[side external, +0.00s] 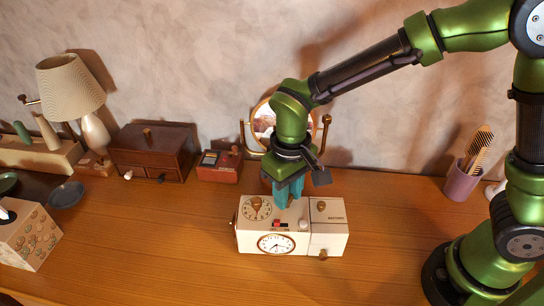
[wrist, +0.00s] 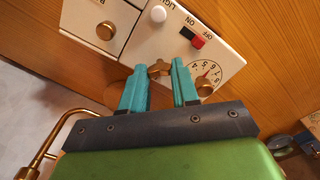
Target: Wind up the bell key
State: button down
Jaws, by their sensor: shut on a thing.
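The white clock box (side external: 255,226) stands on the wooden desk, with a round clock face (side external: 276,244) on its front. My gripper (side external: 289,192) points down at the back edge of its top, between the left dial and the right-hand section. In the wrist view, the teal fingers of my gripper (wrist: 159,66) are shut on a small brass winged key (wrist: 159,69) at the edge of the white box (wrist: 135,42). The key is hidden by the fingers in the side view.
A numbered dial (wrist: 206,72), a brass knob (wrist: 204,89) and a red-and-black switch (wrist: 192,37) are close to the fingers. A round mirror (side external: 264,119) stands behind the box. A small red box (side external: 219,166) is at its left. The desk at right is clear up to the purple cup (side external: 460,183).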

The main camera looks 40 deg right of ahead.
jog(key=m, duration=0.4)
jog(key=shift+m, duration=0.3)
jog(key=m, duration=0.4)
jog(key=shift+m, duration=0.3)
jog(key=m, duration=0.4)
jog(key=shift+a+m, duration=0.1)
jog(key=shift+m, duration=0.2)
jog(key=m, duration=1.2)
jog(key=shift+m, duration=0.3)
jog(key=m, duration=0.4)
jog(key=shift+m, duration=0.3)
jog(key=m, duration=0.4)
